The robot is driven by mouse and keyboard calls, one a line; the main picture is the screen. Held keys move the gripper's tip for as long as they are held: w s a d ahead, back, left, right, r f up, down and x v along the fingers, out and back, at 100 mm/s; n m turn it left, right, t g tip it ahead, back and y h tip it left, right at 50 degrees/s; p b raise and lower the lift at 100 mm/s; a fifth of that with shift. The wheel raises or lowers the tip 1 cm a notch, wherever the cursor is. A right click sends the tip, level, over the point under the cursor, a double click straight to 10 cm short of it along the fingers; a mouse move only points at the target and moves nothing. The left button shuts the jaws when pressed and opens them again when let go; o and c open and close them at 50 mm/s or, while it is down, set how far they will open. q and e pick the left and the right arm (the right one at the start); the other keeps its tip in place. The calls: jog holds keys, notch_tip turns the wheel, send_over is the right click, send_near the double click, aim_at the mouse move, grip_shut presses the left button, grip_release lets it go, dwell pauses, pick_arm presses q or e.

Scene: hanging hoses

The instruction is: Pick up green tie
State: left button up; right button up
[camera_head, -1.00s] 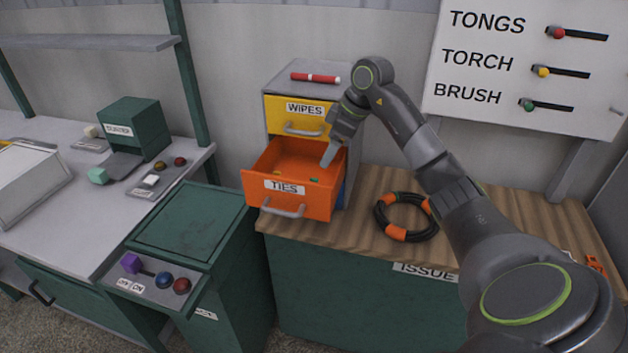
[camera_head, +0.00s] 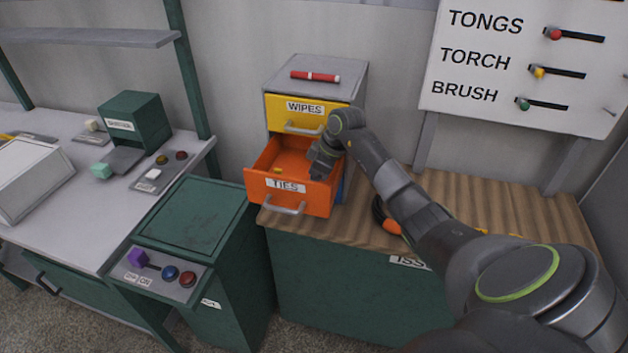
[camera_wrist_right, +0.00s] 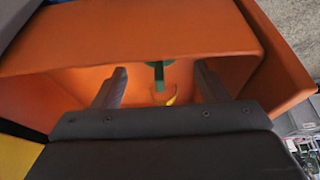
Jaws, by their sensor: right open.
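The orange drawer labelled TIES (camera_head: 258,200) is pulled open, and its inside also shows in the right wrist view (camera_wrist_right: 60,52). A green tie (camera_wrist_right: 158,72) lies in it, between the fingertips as seen in the right wrist view; contact cannot be told. In the head view my gripper hides the green tie. A yellow tie (camera_wrist_right: 172,101) lies near it and shows as a small spot in the head view (camera_head: 277,170). My right gripper (camera_head: 318,176) reaches down into the drawer's right side, its fingers (camera_wrist_right: 161,70) open and apart. My left gripper is out of view.
The yellow WIPES drawer (camera_head: 285,112) is shut above, with a red marker (camera_head: 315,76) on the cabinet top. A black and orange hose (camera_head: 384,216) on the wooden counter is mostly hidden by my arm. A green bin (camera_head: 190,215) stands left.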

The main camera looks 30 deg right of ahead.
jog(key=c, duration=1)
jog(key=shift+c, duration=0.2)
jog(key=shift+r, duration=0.1)
jog(key=shift+r, duration=0.5)
notch_tip(320, 180, up, 17)
jog(key=b, duration=0.4)
